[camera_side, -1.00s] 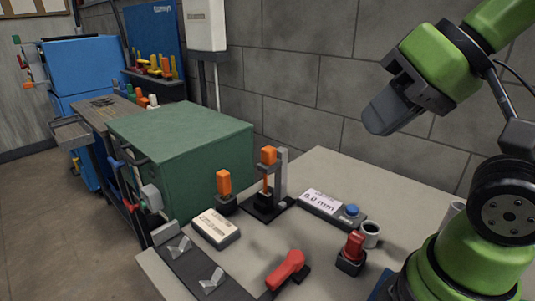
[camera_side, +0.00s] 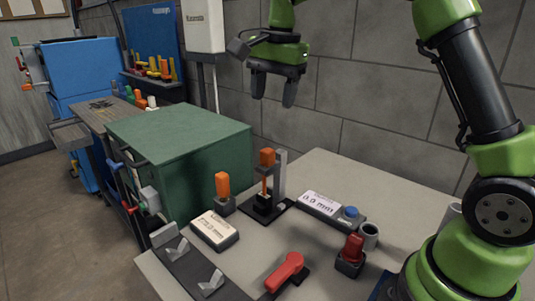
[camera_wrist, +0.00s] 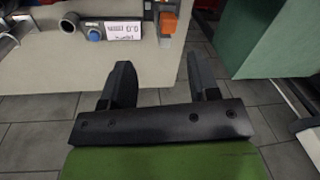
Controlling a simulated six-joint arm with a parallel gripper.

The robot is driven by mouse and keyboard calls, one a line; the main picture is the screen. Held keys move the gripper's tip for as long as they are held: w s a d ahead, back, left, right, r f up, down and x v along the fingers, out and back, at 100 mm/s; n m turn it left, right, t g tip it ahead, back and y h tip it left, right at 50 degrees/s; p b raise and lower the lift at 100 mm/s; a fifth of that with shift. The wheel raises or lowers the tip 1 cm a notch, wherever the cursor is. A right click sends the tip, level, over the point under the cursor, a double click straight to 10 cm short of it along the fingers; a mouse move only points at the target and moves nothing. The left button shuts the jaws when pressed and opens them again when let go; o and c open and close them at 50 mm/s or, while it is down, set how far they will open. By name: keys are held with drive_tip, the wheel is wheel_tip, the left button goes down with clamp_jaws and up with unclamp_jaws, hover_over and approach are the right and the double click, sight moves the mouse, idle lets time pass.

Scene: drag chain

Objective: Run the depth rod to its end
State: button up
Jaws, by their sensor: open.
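An upright rod with an orange block on top (camera_side: 267,158) stands in a grey stand (camera_side: 280,175) on a black base, near the middle of the bench; I take it for the depth rod. In the wrist view an orange block (camera_wrist: 168,22) shows at the top edge, beyond my fingers. The readout box (camera_side: 322,204) to its right shows about 0.0 mm; it also shows in the wrist view (camera_wrist: 123,30). My gripper (camera_side: 273,88) is open and empty, fingers down, high above the rod and apart from it. In the wrist view its two fingers (camera_wrist: 160,80) are spread.
A second orange handle (camera_side: 222,186) stands left of the rod, beside the green cabinet (camera_side: 180,145). A labelled box (camera_side: 214,231), red lever (camera_side: 285,270), red-topped block (camera_side: 354,248) and grey cup (camera_side: 369,236) share the bench. A block wall rises behind.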

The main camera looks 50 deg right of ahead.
sight(268, 150)
drive_tip(key=w+f+m, duration=0.1)
drive_tip(key=w+d+f+m+g, duration=0.1)
drive_tip(key=f, duration=0.1)
drive_tip(key=w+d+f+m, duration=0.1)
drive_tip(key=f, duration=0.1)
drive_tip(key=shift+w+d+f, duration=0.1)
drive_tip(key=shift+w+f, duration=0.15)
wheel_tip(268, 150, down, 10)
drive_tip(key=shift+r, duration=0.1)
